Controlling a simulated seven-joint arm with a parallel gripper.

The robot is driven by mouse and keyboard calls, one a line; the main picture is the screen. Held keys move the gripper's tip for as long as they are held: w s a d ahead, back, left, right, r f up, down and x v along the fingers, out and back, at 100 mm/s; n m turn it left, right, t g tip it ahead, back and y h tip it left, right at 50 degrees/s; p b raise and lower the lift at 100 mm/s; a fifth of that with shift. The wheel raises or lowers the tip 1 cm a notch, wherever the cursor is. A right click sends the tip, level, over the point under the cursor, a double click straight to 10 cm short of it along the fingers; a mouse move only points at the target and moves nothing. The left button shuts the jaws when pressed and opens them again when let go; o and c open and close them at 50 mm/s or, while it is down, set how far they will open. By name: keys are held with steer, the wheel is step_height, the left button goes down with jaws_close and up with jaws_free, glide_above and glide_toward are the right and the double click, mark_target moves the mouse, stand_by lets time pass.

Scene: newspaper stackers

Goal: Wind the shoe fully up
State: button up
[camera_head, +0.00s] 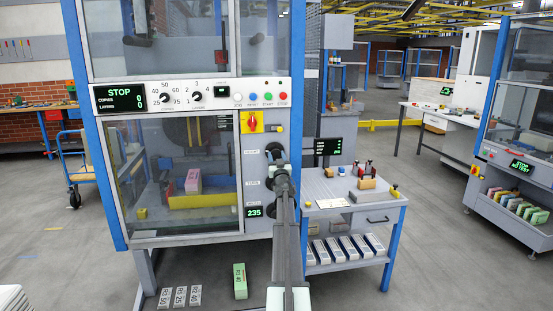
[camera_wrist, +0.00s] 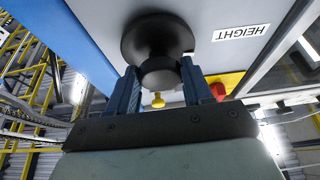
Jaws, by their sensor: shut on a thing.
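My gripper (camera_head: 281,171) is in front of the machine's right-hand control panel. In the wrist view its two fingers (camera_wrist: 164,85) are shut on the round black hub of the upper handwheel (camera_wrist: 150,38). The wheel's HEIGHT label (camera_wrist: 240,32) appears upside down beside it. In the head view the upper handwheel (camera_head: 274,149) is partly behind my arm. A green display (camera_head: 254,211) low on the panel reads 235. Behind the glass a pink-topped block (camera_head: 193,181) stands at a yellow bar (camera_head: 205,201). I cannot tell which part is the shoe.
A red switch on a yellow plate (camera_head: 252,122) is above the handwheel, with a small yellow knob (camera_head: 279,129) beside it. The upper panel display (camera_head: 120,98) reads STOP. A side table (camera_head: 345,188) stands right; a green block (camera_head: 240,281) is on the floor.

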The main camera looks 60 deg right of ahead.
steer(key=n+t+y, duration=0.1)
steer(key=n, duration=0.2)
steer(key=n+t+y, duration=0.1)
steer(key=n+y, duration=0.1)
steer(key=n, duration=0.2)
steer(key=shift+s+d+r, duration=0.1)
steer(key=shift+s+d, duration=0.05)
steer(key=n+y, duration=0.1)
steer(key=n, duration=0.2)
steer(key=n+y, duration=0.2)
steer(key=n, duration=0.1)
steer(key=shift+s+d+r+t, duration=0.1)
steer(key=shift+t, duration=0.3)
steer(key=n+y, duration=0.1)
steer(key=n, duration=0.2)
steer(key=n+g+y, duration=0.1)
steer(key=n, duration=0.2)
steer(key=shift+r, duration=0.2)
steer(key=shift+r+n+g+y, duration=0.1)
steer(key=shift+n+g+y, duration=0.25)
steer(key=shift+n, duration=0.8)
steer(key=shift+r+n+g+y, duration=0.15)
steer(key=shift+n+g, duration=0.3)
steer(key=shift+n, duration=0.7)
steer(key=shift+f, duration=0.1)
steer(key=o, duration=1)
